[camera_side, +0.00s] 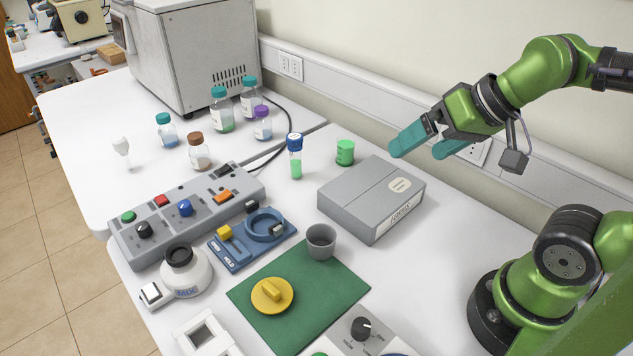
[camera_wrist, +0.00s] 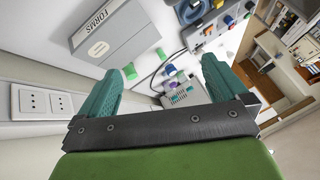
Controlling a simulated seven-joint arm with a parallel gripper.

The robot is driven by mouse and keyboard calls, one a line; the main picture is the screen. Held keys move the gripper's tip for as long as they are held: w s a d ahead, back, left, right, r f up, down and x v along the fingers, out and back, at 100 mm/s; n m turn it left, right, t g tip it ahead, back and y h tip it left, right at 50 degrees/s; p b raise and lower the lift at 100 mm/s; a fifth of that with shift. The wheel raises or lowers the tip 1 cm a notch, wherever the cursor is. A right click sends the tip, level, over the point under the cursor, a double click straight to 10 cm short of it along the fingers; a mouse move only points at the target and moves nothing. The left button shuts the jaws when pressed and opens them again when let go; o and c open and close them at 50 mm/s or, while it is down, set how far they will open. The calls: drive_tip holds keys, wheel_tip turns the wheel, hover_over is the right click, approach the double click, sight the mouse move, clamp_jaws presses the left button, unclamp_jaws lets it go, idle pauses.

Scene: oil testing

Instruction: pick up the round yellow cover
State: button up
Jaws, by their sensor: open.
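The round yellow cover (camera_side: 272,295) lies flat on the green mat (camera_side: 331,279) in the side view, with a raised grip bar across its top. Nothing touches it. My gripper (camera_side: 422,146) is raised at the upper right, above and behind the grey box, well apart from the cover. Its two teal fingers are spread with nothing between them. The wrist view shows the same open fingers (camera_wrist: 160,90). I cannot make out the yellow cover in the wrist view.
A grey cup (camera_side: 321,242) stands at the mat's back edge. The grey FORMS box (camera_side: 365,190) lies between gripper and mat. A blue-capped tube (camera_side: 295,156), a green container (camera_side: 345,152), a blue fixture (camera_side: 252,238), a MIX bottle (camera_side: 187,274) and a control panel (camera_side: 186,214) stand around.

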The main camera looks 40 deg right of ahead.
drive_tip(key=n+g+h, duration=0.2)
drive_tip(key=n+g, duration=0.3)
drive_tip(key=g, duration=0.2)
hover_over(271, 287)
drive_tip(key=f, duration=1.8)
drive_tip(key=shift+w+d+f, duration=0.15)
drive_tip(key=shift+w, duration=0.25)
drive_tip(key=shift+s+a+f, duration=0.1)
drive_tip(key=shift+s+f, duration=0.1)
drive_tip(key=shift+f, duration=1.2)
drive_tip(key=shift+s+a+f, duration=0.1)
drive_tip(key=shift+s+f, duration=0.1)
drive_tip(key=shift+f, duration=1.15)
drive_tip(key=c, duration=1)
